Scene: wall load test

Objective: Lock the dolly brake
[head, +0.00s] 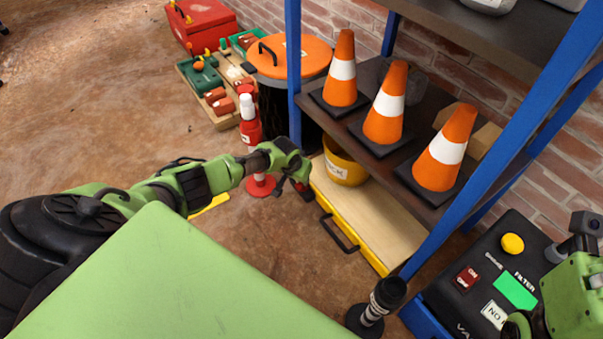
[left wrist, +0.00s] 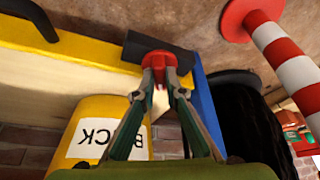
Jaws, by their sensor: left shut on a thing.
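The dolly (head: 385,215) is a pale wooden platform with a yellow edge and a black handle, low under the blue-posted shelf. Its yellow edge also shows in the left wrist view (left wrist: 85,55). A small red part, seemingly the brake lever (left wrist: 159,60), sits against a dark grey block (left wrist: 135,48) at the dolly's corner. My left gripper (left wrist: 160,75) is shut on this red part, with its fingertips on both sides. In the head view my left gripper (head: 298,183) reaches the dolly's near left corner, and its fingers are mostly hidden. My right arm shows at the right edge, without visible fingers.
A yellow bucket (head: 345,165) stands on the dolly. A red-and-white post (head: 250,125) stands just left of my left gripper. Orange cones (head: 388,105) stand on the shelf above. A black filter unit (head: 480,265) is at right. Brown floor (head: 100,90) is open at left.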

